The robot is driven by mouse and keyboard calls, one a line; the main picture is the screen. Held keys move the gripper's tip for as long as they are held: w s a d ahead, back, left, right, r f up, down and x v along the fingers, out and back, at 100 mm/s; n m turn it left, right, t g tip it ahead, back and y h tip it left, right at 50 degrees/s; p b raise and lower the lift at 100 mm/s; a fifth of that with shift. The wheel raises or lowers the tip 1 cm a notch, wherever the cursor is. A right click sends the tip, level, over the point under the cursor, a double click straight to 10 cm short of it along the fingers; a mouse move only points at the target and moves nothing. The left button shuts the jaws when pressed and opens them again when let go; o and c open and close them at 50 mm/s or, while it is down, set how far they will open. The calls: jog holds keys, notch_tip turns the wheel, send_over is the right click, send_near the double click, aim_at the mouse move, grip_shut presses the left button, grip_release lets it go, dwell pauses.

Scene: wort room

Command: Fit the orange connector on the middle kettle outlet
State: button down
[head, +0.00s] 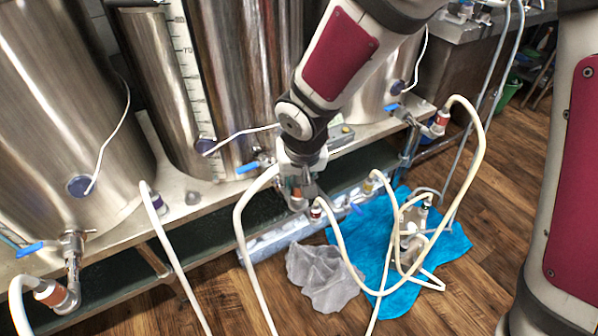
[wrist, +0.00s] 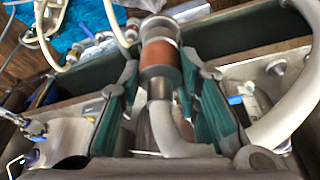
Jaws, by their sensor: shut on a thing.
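My gripper (head: 299,192) is shut on the orange connector (wrist: 161,58), its teal fingers on either side of the orange band. The connector also shows small between the fingers in the head view (head: 297,189). The middle kettle (head: 235,75) stands behind my gripper, with a blue valve handle (head: 248,167) left of the gripper. My gripper and arm hide its outlet in the head view.
The left kettle (head: 60,110) and right kettle (head: 390,80) have orange-banded connectors (head: 50,292) (head: 440,120) at their outlets. Pale hoses (head: 240,215) loop around my gripper. Loose hose ends, a grey cloth (head: 322,278) and a blue towel (head: 455,245) lie in front.

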jog(key=shift+f+b, duration=0.5)
jog(key=c, duration=1.1)
grip_release()
jog(key=shift+r, duration=0.1)
jog(key=a+v, duration=0.1)
jog(key=v, duration=1.1)
jog(key=s+d+r+m+h, duration=0.1)
jog(key=s+d+r, duration=0.25)
jog(key=d, duration=0.35)
jog(key=s+d+r+h, duration=0.1)
jog(key=s+d+r, duration=0.1)
jog(key=s+d, duration=0.4)
jog(key=s+d+m+g+y, duration=0.1)
jog(key=s+d, duration=0.3)
jog(key=s, duration=0.4)
jog(key=s+d+m+g, duration=0.1)
jog(key=s+d+g, duration=0.1)
jog(key=s+d, duration=0.4)
notch_tip(320, 180, up, 28)
jog(key=s+t+p, duration=0.2)
jog(key=t+p, duration=0.2)
jog(key=p, duration=2.1)
jog(key=shift+a+p, duration=0.35)
jog(key=shift+p, duration=0.05)
